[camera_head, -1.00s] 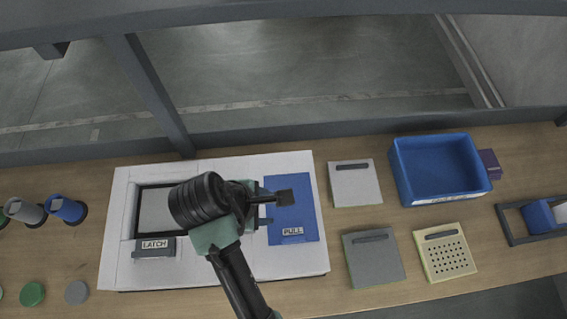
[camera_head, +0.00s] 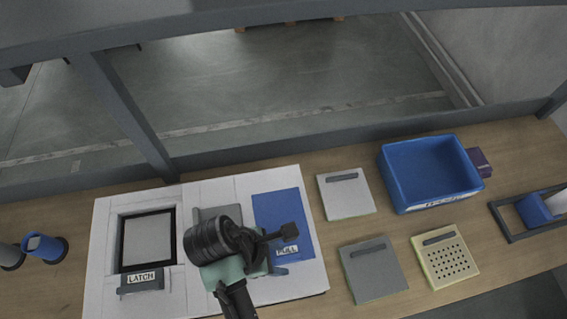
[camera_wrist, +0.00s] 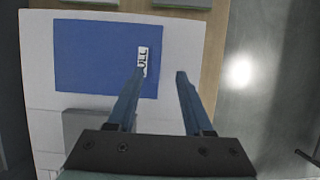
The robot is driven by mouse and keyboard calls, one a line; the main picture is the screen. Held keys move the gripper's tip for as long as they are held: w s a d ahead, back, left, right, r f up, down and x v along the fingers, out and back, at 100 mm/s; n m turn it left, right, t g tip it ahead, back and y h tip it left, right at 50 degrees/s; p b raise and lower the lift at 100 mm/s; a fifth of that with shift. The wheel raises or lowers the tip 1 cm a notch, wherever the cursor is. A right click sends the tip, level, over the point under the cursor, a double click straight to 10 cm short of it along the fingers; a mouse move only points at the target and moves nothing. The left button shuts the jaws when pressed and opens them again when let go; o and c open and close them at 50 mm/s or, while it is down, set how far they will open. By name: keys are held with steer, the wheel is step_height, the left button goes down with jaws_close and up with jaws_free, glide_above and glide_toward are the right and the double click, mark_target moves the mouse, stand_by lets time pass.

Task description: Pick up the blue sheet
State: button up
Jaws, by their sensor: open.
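The blue sheet (camera_head: 277,215) lies flat on the white panel at its right side. It has a small white label reading PULL near its front edge. In the wrist view the blue sheet (camera_wrist: 95,55) fills the upper left, with the label beside my left finger. My gripper (camera_wrist: 160,74) is open with nothing between its fingers. I cannot tell how far above the sheet the fingertips are.
The white panel (camera_head: 104,240) also bears a framed window and a LATCH plate (camera_head: 141,281). To the right are a white plate (camera_head: 345,201), a grey plate (camera_head: 372,278), a perforated yellow plate (camera_head: 440,275) and a blue bin (camera_head: 395,195). A blue cup (camera_head: 42,247) stands at the left.

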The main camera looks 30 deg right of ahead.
mark_target(289, 258)
steer(key=shift+w+d+p+x, duration=0.15)
steer(key=shift+p+x, duration=0.25)
steer(key=shift+x, duration=0.9)
steer(key=shift+w+d+p+x, duration=0.1)
steer(key=shift+p+x, duration=0.25)
steer(key=shift+x, duration=0.95)
jaws_close()
